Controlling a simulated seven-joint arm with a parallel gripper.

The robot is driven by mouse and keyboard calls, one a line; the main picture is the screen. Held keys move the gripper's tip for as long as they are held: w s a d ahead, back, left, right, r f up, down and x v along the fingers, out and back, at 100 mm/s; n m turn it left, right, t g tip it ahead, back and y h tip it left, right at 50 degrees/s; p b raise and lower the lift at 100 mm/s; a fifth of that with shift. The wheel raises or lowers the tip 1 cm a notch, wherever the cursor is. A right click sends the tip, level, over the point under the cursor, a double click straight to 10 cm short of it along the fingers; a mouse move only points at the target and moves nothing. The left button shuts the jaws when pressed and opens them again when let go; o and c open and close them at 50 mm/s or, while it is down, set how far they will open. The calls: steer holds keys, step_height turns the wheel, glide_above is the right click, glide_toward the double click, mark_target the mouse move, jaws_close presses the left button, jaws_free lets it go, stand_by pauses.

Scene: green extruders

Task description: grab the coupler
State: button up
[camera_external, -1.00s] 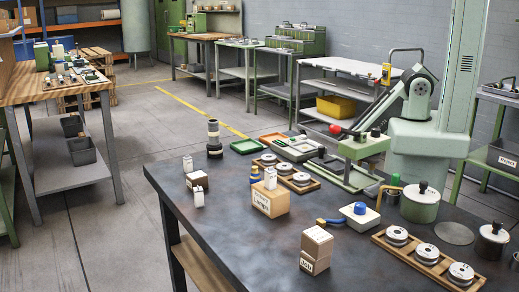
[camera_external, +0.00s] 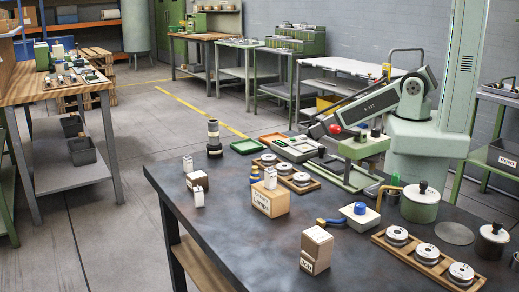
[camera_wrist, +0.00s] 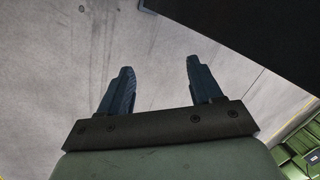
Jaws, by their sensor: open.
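My gripper (camera_wrist: 160,65) shows in the wrist view with two dark blue fingers spread apart and nothing between them. Bare concrete floor lies beyond the fingers. No part is labelled as the coupler. A dark stepped cylinder (camera_external: 214,138) with a grey top stands upright at the far left of the dark table and looks most like one, but I cannot be sure. It is not visible in the wrist view. In the external view my forearm reaches left and down above the trays, well right of that cylinder; the fingers are not clear there.
The table's front middle is mostly bare. A dark edge crosses the wrist view's upper right.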

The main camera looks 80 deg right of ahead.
steer(key=w+d+r+t, duration=0.1)
steer(key=w+r+t, duration=0.2)
steer(key=w+r, duration=0.8)
steer(key=w+d+r+t, duration=0.1)
steer(key=w+r+t, duration=0.2)
steer(key=w+r, duration=0.85)
steer(key=w+a+r+n+t, duration=0.1)
steer(key=w+a+r+t, duration=0.1)
steer(key=w+r, duration=0.65)
steer(key=w+a+r+n+t, duration=0.1)
steer(key=w+a+r+t, duration=0.35)
steer(key=r, duration=0.75)
steer(key=s+a+r+n+g+y, duration=0.1)
steer(key=s+a+n+g, duration=0.2)
steer(key=a, duration=0.9)
steer(key=s+a+n+g+y, duration=0.1)
steer(key=s+a+n+g, duration=0.15)
steer(key=a, duration=0.95)
steer(key=s+a+r+n+g+y, duration=0.1)
steer(key=s+a+n+g, duration=0.2)
steer(key=a, duration=0.9)
steer(key=n+g+h, duration=0.5)
steer(key=n+h, duration=0.1)
glide_above(256, 167)
steer(key=f, duration=0.1)
steer(key=shift+d+f, duration=0.1)
steer(key=shift+f, duration=6.45)
